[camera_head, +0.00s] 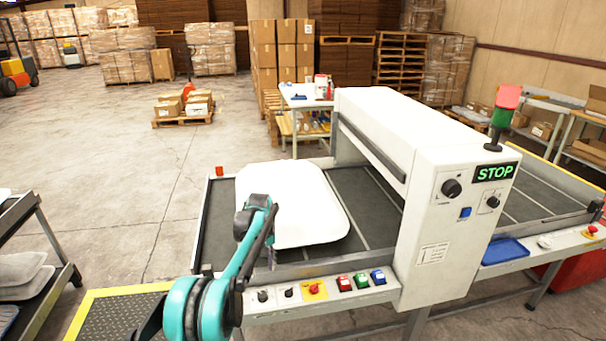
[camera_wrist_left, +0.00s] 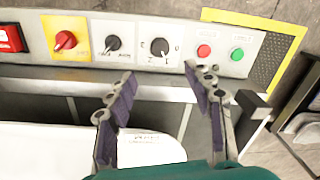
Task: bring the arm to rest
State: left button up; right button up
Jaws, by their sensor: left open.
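My left arm (camera_head: 240,262) comes in from the lower left in the head view and reaches over the near edge of the conveyor. In the left wrist view my left gripper (camera_wrist_left: 160,95) has its two fingers apart with nothing between them. In the head view the white pillow (camera_head: 300,205) lies flat on the dark conveyor belt (camera_head: 365,195), partly hidden by my arm. My right gripper is not in view.
The white machine (camera_head: 440,235) with a lit STOP sign (camera_head: 494,172) stands over the belt. Its front panel has knobs and buttons (camera_head: 345,284).

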pick_arm(q)
jog(key=s+d+r+m+t, duration=0.1)
jog(key=s+r+m+t, duration=0.2)
jog(key=s+r, duration=1.3)
jog(key=s+f+m+t, duration=0.2)
jog(key=s, duration=0.9)
jog(key=s+d+f+m+t, duration=0.1)
jog(key=s+f+t, duration=0.1)
jog(key=s, duration=0.8)
jog(key=shift+s+d+f+m+h, duration=0.2)
jog(key=shift+s+f+m+h, duration=0.1)
jog(key=shift+s+f+m, duration=0.15)
jog(key=shift+w, duration=0.1)
